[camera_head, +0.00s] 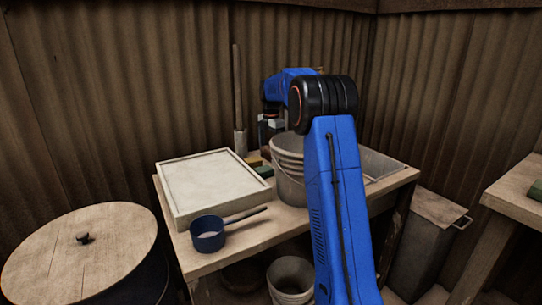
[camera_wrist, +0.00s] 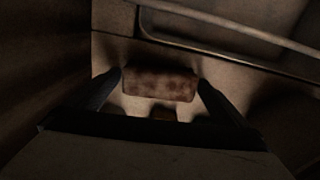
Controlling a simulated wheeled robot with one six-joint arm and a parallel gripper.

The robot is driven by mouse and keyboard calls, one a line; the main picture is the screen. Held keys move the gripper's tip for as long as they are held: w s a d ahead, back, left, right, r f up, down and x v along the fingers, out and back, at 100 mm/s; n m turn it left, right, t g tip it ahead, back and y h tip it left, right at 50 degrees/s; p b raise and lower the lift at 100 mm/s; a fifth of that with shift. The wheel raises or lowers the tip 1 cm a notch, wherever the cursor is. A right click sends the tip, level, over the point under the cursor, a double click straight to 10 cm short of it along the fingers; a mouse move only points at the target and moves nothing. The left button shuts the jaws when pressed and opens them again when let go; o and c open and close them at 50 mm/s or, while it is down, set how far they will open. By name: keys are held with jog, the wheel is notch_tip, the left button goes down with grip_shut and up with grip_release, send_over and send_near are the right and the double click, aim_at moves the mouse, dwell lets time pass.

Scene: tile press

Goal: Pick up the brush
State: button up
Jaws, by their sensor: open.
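In the wrist view, a mottled reddish-brown block (camera_wrist: 160,84), possibly the brush or its head, lies between the two dark fingers of my gripper (camera_wrist: 160,76). The fingers are open, one at each end of the block; I cannot tell whether they touch it. A smaller brown piece (camera_wrist: 163,114) shows just below the block. No bristles can be made out.
The table (camera_head: 255,234) holds a pale framed slab (camera_head: 213,181), a blue dipper (camera_head: 207,236), a green block (camera_head: 264,171), a tan block (camera_head: 253,160) and a grey bucket (camera_head: 290,187). A long-handled tool (camera_head: 237,90) stands upright by the corrugated wall, left of my gripper.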

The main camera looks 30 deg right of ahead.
jog(key=c, duration=1)
